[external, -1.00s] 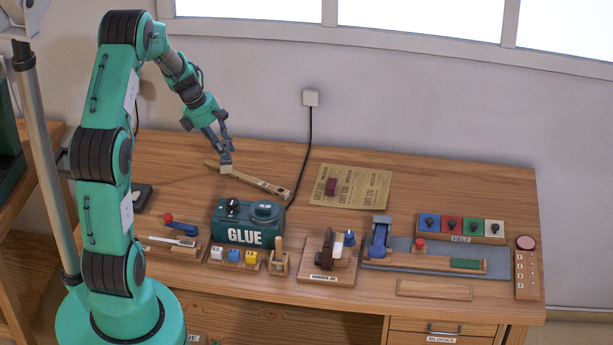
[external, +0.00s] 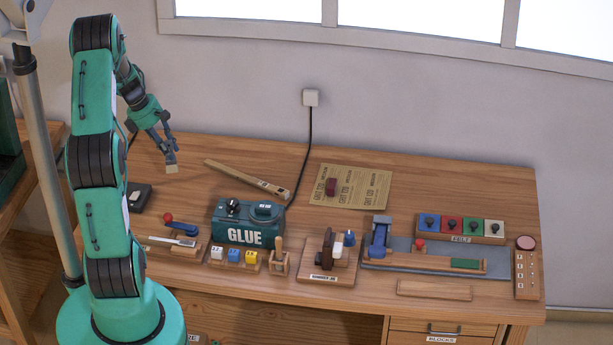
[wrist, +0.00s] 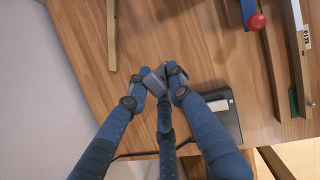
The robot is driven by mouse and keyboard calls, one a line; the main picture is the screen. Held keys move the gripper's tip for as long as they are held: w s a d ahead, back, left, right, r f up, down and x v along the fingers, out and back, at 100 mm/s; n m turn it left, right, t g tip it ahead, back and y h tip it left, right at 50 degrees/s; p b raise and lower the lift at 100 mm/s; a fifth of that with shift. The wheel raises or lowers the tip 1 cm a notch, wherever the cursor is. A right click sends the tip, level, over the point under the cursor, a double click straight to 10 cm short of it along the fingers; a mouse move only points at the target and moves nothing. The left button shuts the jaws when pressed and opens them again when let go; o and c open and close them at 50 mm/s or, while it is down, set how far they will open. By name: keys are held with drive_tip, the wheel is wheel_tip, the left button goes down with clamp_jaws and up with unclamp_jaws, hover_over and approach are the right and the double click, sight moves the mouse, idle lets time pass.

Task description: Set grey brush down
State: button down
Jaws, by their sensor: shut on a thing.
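The grey brush (external: 170,157) is a small grey piece with a pale tip pointing down. My gripper (external: 167,144) is shut on it and holds it above the back left of the bench. In the wrist view the grey brush (wrist: 155,82) shows between the fingertips of my gripper (wrist: 163,76), partly hidden by them. A dark flat box (external: 140,197) with a pale piece on it lies on the bench below and left of the brush. It also shows in the wrist view (wrist: 231,124), beside the fingers.
A long wooden piece (external: 247,180) lies right of my gripper, behind the teal glue pot (external: 247,222). Bare bench surrounds the area below my gripper.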

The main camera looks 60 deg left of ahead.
sight(172, 162)
drive_tip(key=shift+f, duration=0.1)
drive_tip(key=shift+f+b, duration=0.6)
drive_tip(key=shift+f, duration=1.8)
drive_tip(key=shift+f+b, duration=0.65)
drive_tip(key=shift+f, duration=1.85)
drive_tip(key=shift+f, duration=0.1)
drive_tip(key=c, duration=1.5)
unclamp_jaws()
drive_tip(key=shift+c, duration=0.2)
drive_tip(key=p+v, duration=0.2)
drive_tip(key=v, duration=1)
